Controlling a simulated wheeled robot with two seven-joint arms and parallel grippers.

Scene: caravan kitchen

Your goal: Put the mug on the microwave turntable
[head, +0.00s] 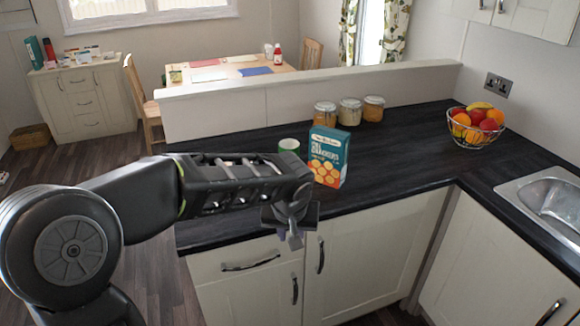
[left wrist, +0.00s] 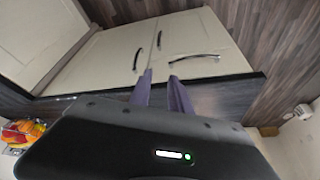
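A green mug (head: 289,146) stands on the dark worktop, left of a blue-and-orange cracker box; its lower part is hidden behind my left arm. My left gripper (head: 292,236) is in front of the worktop's front edge, nearer to me than the mug, with its fingers pointing down. In the left wrist view its two fingers (left wrist: 160,78) stand apart with nothing between them, and cupboard doors show beyond. The microwave and its turntable are not in view. My right gripper is not in view.
The cracker box (head: 328,157) stands close to the mug. Several jars (head: 349,112) are behind it. A wire fruit bowl (head: 476,127) and a sink (head: 548,203) are to the right. The worktop (head: 405,160) is clear between box and bowl. A low wall (head: 310,92) borders the back.

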